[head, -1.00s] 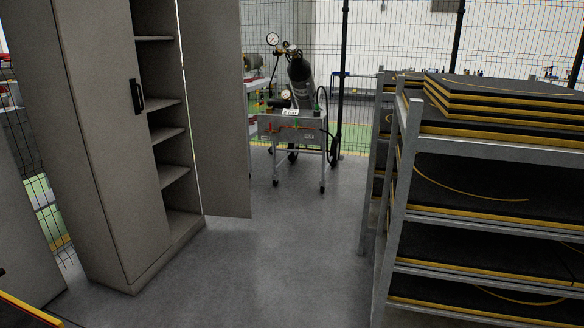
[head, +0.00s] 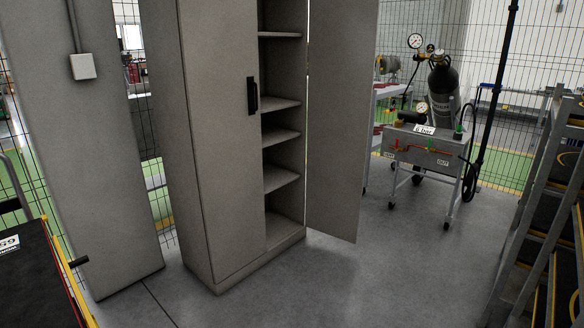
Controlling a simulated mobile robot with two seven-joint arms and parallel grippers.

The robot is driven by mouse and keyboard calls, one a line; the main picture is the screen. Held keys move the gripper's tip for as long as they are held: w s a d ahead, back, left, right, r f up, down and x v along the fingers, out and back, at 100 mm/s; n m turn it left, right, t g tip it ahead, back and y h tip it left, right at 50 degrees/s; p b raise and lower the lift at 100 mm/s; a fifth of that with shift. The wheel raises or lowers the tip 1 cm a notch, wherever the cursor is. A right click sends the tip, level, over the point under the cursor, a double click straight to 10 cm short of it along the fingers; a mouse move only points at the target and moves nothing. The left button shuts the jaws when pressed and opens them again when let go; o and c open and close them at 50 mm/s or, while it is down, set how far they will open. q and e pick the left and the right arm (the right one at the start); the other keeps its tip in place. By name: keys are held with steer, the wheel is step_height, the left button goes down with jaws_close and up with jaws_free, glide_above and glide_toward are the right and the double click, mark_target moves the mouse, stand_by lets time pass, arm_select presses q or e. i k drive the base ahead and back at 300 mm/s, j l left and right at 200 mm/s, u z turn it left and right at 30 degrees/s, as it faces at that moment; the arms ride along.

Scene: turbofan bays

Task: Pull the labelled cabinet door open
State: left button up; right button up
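A tall grey-beige cabinet (head: 228,150) stands left of the middle in the head view. Its right door (head: 336,130) is swung wide open and shows several inner shelves (head: 281,178). Its left door (head: 222,120) is closed, with a black vertical handle (head: 253,96) near its right edge. No label can be made out on the cabinet doors in view. Neither of my grippers shows in the head view.
A grey pillar (head: 95,170) with a small box stands left of the cabinet. A black cart (head: 40,280) with a yellow edge is at the lower left. A gas-cylinder trolley (head: 425,150) is behind right, a metal rack (head: 545,210) at the right. The floor (head: 390,275) between is clear.

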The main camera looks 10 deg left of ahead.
mark_target(219, 39)
steer(key=i+l+u, duration=0.25)
steer(key=u, duration=0.15)
steer(key=i+l+u, duration=0.35)
steer(key=i+l, duration=0.1)
steer(key=i, duration=0.25)
steer(key=i+u, duration=0.1)
steer(key=i, duration=0.2)
